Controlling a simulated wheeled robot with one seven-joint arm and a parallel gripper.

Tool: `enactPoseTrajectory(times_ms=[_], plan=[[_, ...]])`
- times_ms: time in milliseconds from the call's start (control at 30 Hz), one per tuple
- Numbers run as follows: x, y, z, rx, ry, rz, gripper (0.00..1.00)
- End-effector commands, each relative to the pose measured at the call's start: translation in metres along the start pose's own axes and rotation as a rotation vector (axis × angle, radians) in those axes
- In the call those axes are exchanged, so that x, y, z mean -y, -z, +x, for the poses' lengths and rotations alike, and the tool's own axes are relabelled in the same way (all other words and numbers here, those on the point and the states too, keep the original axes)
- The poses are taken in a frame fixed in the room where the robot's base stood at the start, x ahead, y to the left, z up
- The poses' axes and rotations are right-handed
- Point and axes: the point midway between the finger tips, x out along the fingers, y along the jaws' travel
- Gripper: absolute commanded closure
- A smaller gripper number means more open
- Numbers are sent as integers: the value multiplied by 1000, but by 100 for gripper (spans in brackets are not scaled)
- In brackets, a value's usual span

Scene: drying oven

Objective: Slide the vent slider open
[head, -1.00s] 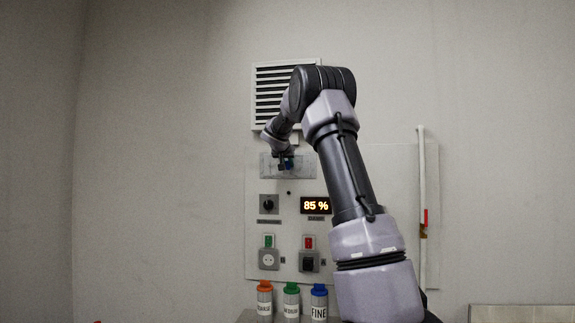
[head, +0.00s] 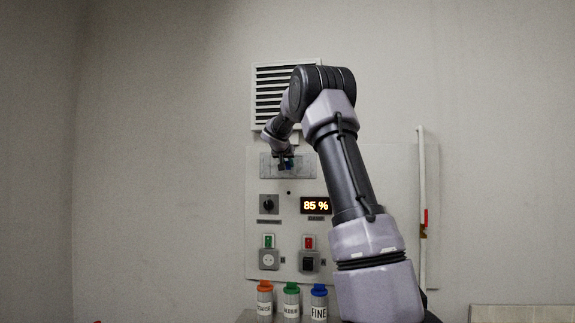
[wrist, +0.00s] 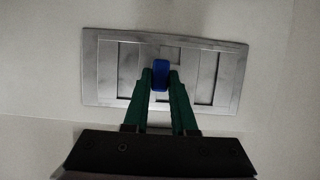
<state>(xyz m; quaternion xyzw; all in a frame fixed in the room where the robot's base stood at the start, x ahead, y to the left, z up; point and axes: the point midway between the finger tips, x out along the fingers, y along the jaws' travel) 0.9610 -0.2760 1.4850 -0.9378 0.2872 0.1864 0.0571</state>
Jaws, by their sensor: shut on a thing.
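The vent slider is a grey metal plate in a frame (wrist: 110,97) on the wall panel. In the wrist view its frame spans most of the upper picture, with dark upright slot edges to the left and right of the middle. A blue knob (wrist: 160,76) stands out from the plate near the middle. My gripper (wrist: 161,82) is shut on the blue knob, one green finger on each side. In the head view my gripper (head: 285,163) is at the plate (head: 300,167), and the knob is mostly hidden by it.
Below are a black rotary knob (head: 268,204), an 85 % display (head: 316,205), a socket (head: 268,259) and a switch (head: 309,262). Orange-, green- and blue-capped bottles (head: 291,302) stand at the bottom. A louvred grille (head: 270,95) is above. A white pipe (head: 421,180) runs on the right.

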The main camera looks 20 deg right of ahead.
Motion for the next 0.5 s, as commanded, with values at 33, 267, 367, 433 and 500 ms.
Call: enactPoseTrajectory(times_ms=[33, 267, 367, 433, 500], plan=[[0, 0, 0, 0, 0, 0, 100], [0, 0, 0, 0, 0, 0, 100], [0, 0, 0, 0, 0, 0, 100], [-1, 0, 0, 0, 0, 0, 100], [-8, 0, 0, 0, -1, 1, 100]])
